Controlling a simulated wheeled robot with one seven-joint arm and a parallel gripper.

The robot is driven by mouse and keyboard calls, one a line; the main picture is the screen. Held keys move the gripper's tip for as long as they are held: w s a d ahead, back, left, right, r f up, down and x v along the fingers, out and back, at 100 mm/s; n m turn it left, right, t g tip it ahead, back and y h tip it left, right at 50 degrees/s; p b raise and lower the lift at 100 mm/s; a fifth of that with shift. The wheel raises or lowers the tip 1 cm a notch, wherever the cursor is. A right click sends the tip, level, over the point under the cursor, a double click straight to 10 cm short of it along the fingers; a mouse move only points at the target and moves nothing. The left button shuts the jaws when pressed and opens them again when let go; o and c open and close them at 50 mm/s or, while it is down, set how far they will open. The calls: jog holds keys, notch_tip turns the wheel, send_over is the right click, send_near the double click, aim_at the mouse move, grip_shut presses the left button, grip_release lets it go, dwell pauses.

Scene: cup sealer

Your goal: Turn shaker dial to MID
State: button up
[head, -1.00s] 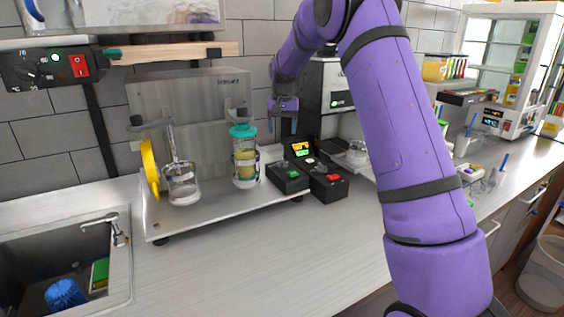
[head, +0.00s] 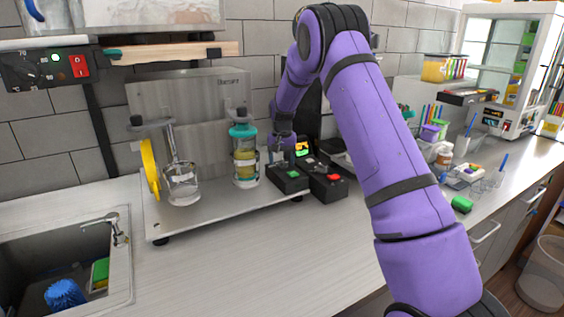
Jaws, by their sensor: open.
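The metal shaker (head: 190,222) stands on the counter against the wall, with a yellow wheel at its left, a clear glass vessel (head: 182,183) and a teal-lidded jar (head: 244,160). At its right end sit two black control boxes, one with a green button (head: 291,174) and one with a red button (head: 334,177). My gripper (head: 283,158) is open, pointing down over the rear of the green-button box. I cannot tell whether it touches. The shaker dial cannot be made out; its setting cannot be read. The gripper may hide it.
A small lit screen (head: 302,148) stands just right of my gripper. A sink (head: 125,262) is at the lower left. Another control panel (head: 40,69) hangs at upper left. Cups and small containers (head: 465,170) stand at the right. The front counter is clear.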

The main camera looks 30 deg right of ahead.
jog(key=shift+f, duration=0.35)
jog(key=shift+c, duration=0.5)
jog(key=c, duration=0.7)
jog(key=shift+c, duration=0.2)
jog(key=shift+n, duration=0.3)
jog(key=shift+d+n, duration=0.2)
jog(key=shift+n, duration=2.4)
jog(key=o, duration=0.8)
